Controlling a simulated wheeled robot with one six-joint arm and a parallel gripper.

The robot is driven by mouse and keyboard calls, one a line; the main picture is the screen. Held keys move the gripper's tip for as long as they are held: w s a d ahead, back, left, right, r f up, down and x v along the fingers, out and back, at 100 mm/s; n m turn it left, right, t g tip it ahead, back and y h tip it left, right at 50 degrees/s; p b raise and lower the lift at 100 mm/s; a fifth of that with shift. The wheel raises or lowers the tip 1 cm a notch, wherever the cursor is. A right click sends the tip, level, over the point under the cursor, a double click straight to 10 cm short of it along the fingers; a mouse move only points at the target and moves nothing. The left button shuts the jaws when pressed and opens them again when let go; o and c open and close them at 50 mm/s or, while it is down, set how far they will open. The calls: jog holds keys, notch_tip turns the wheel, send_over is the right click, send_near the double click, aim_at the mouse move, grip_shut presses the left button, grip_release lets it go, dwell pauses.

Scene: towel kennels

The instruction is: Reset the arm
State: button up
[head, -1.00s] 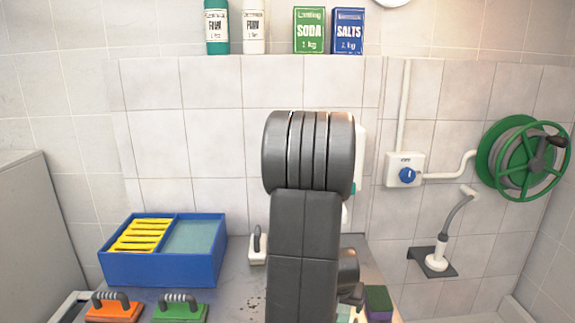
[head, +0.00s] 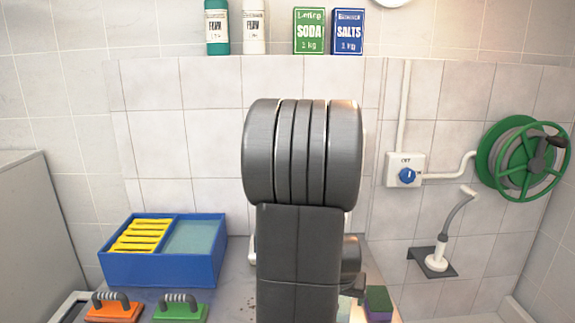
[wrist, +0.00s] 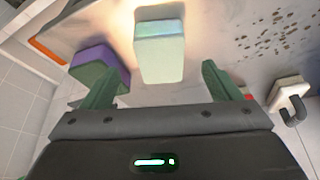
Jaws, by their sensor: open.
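My gripper (wrist: 159,85) shows in the wrist view with its two green fingers spread wide apart and nothing between them. Beyond the fingertips a pale block with a teal top (wrist: 160,50) stands on the worktop, apart from the fingers. In the head view my own dark arm rises in the middle and hides my gripper and part of the worktop.
A blue bin (head: 165,268) with yellow slats stands on the worktop (head: 232,290) at left. Orange (head: 113,312) and green (head: 180,312) handled brushes lie before it. A purple-and-green sponge (head: 378,304) lies right of my arm. A green hose reel (head: 500,160) hangs at right.

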jog(key=d+v, duration=0.1)
jog(key=v, duration=0.7)
jog(key=x, duration=0.8)
jog(key=a+x, duration=0.1)
jog(key=x, duration=0.4)
jog(key=shift+f, duration=0.1)
jog(key=shift+w+d, duration=0.1)
jog(key=shift+w, duration=0.05)
notch_tip(320, 180, up, 7)
jog(key=p, duration=0.6)
jog(key=shift+r, duration=0.2)
jog(key=w+a+m+t, duration=0.1)
jog(key=w+a+t, duration=0.1)
jog(key=w+a, duration=0.2)
jog(key=w+f, duration=0.1)
jog(key=w, duration=0.2)
jog(key=shift+a+y, duration=0.25)
jog(key=shift+y, duration=0.15)
jog(key=shift+s, duration=0.15)
